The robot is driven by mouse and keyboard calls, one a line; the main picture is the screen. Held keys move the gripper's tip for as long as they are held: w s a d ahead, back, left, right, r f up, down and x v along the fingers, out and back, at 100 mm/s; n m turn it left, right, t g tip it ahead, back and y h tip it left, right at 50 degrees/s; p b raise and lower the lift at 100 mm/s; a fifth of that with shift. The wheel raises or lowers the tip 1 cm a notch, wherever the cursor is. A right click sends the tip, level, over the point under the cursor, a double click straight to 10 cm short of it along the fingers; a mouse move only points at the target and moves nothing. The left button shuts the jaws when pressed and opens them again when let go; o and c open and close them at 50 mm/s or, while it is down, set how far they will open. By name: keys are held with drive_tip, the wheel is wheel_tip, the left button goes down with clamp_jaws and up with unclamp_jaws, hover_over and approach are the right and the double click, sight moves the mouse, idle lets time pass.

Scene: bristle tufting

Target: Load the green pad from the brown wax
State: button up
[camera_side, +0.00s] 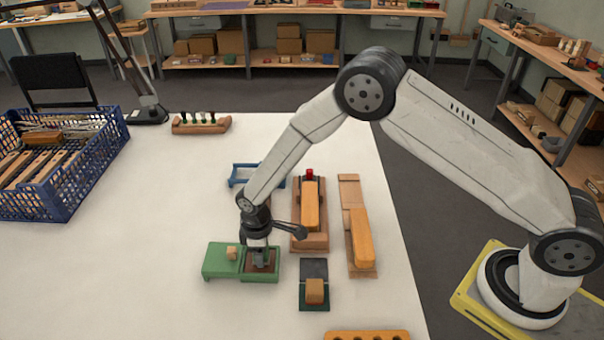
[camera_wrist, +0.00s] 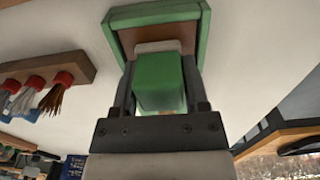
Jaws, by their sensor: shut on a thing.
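My gripper (camera_wrist: 160,78) is shut on the green pad (camera_wrist: 160,88), a green block with a pale face at its far end. The brown wax (camera_wrist: 150,34) fills a green-rimmed tray just beyond the pad in the wrist view. The pale face is at or very near the wax; I cannot tell whether they touch. In the side view my gripper (camera_side: 259,256) points down over the brown wax (camera_side: 265,268), in the right part of the green box (camera_side: 222,261). The pad is mostly hidden there by the fingers.
A small tan block sits on the box's left part. A dark stand (camera_side: 314,268) with a tan block is close right. Wooden fixtures with orange blocks (camera_side: 361,238) stand behind it. A blue frame (camera_side: 239,172) is behind my gripper; a blue crate (camera_side: 60,180) stands far left.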

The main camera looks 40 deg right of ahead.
drive_tip(key=shift+f, duration=0.5)
idle(1.6)
drive_tip(key=shift+r, duration=3.6)
drive_tip(key=shift+d+r, duration=0.3)
drive_tip(key=shift+d, duration=0.1)
drive_tip(key=s+d+r+m, duration=0.3)
drive_tip(key=d+r+m, duration=0.1)
drive_tip(key=d, duration=0.3)
drive_tip(key=s+d+r+m, duration=0.4)
drive_tip(key=d+r+m, duration=0.1)
drive_tip(key=d, duration=0.3)
drive_tip(key=shift+d+r, duration=0.15)
drive_tip(key=shift+d, duration=0.15)
